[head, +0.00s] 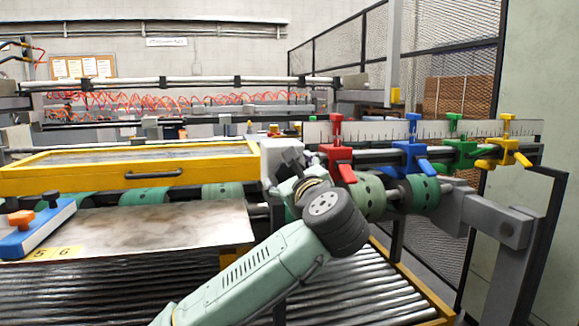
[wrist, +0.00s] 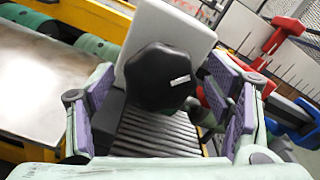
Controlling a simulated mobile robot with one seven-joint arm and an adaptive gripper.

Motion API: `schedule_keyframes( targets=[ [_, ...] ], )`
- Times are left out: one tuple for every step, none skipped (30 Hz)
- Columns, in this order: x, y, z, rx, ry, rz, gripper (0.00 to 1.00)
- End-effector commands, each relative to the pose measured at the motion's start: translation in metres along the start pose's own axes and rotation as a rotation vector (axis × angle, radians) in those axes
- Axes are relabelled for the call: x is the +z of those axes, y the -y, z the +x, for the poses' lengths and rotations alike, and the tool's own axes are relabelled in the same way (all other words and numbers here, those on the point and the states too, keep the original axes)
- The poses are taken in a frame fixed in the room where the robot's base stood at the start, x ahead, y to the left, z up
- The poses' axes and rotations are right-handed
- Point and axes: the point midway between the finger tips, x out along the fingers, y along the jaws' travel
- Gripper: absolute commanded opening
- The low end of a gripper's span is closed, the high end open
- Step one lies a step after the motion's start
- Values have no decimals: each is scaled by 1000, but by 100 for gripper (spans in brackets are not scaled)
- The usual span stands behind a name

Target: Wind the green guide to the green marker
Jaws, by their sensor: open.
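The green guide (head: 461,152) sits on the rail at the right in the head view, between the blue and yellow guides. A green upright piece (head: 453,124) stands above it at the ruler (head: 425,130). I cannot tell whether that piece is the green marker. My gripper (head: 288,163) is well left of the green guide, at a pale grey block (head: 275,150). In the wrist view my gripper (wrist: 168,105) is open, with a black lobed knob (wrist: 160,82) between its purple-padded fingers. The knob is in front of a pale plate (wrist: 172,32). Contact is unclear.
The red guide (head: 338,163) and blue guide (head: 411,160) are right of my gripper; the yellow guide (head: 503,147) is farthest right. A yellow-framed cover (head: 130,168) and metal sheet (head: 150,232) lie left. Rollers (head: 365,290) run below.

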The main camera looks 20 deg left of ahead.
Motion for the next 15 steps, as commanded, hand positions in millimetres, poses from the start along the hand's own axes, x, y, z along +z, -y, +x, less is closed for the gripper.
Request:
schedule_keyframes(
  targets=[
    [1,0,5,1,-1,0,73],
    [1,0,8,1,-1,0,73],
    [0,0,10,1,-1,0,73],
    [0,0,11,0,-1,0,73],
    [0,0,12,-1,-1,0,73],
    [0,0,13,-1,0,0,73],
    [-1,0,14,-1,0,0,73],
    [-1,0,14,-1,0,0,73],
    [-1,0,14,-1,0,0,73],
    [-1,0,14,-1,0,0,73],
    [-1,0,14,-1,0,0,73],
    [-1,0,14,-1,0,0,73],
    [-1,0,14,-1,0,0,73],
    [-1,0,14,-1,0,-1,72],
    [-1,0,14,-1,0,-1,69]
  ],
)
